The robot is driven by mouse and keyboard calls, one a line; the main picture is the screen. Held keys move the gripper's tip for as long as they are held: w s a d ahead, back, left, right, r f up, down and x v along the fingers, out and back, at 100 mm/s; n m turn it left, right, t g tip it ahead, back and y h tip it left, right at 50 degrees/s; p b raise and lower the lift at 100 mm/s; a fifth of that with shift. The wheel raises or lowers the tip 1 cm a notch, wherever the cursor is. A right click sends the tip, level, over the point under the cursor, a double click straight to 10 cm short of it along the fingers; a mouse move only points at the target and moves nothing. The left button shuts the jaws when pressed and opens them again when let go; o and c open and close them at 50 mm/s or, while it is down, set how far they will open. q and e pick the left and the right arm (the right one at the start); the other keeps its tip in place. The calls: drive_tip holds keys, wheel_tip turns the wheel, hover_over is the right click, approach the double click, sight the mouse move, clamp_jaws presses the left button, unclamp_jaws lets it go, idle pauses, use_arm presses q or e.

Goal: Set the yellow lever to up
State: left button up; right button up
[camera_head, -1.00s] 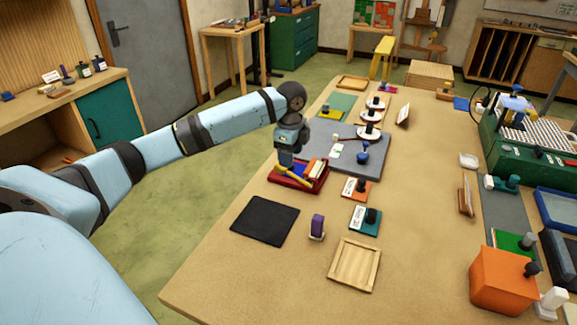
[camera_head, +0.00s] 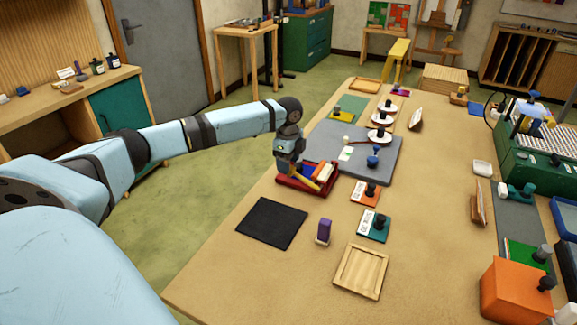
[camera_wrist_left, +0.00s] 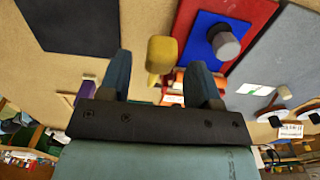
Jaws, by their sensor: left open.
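The yellow lever (camera_wrist_left: 160,55) shows in the left wrist view as a rounded yellow handle between my left fingertips, with gaps on both sides. In the wrist view the left gripper (camera_wrist_left: 160,65) is open and empty. A blue plate with a grey knob (camera_wrist_left: 226,46) lies beside the lever. My right gripper is not in view.
A black mat (camera_head: 271,223), a purple block (camera_head: 323,231) and a wooden tray (camera_head: 360,271) lie nearer. A grey board (camera_head: 380,160) lies behind. The table's middle is clear.

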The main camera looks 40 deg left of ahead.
use_arm(q)
drive_tip(key=shift+f, duration=1.05)
clamp_jaws()
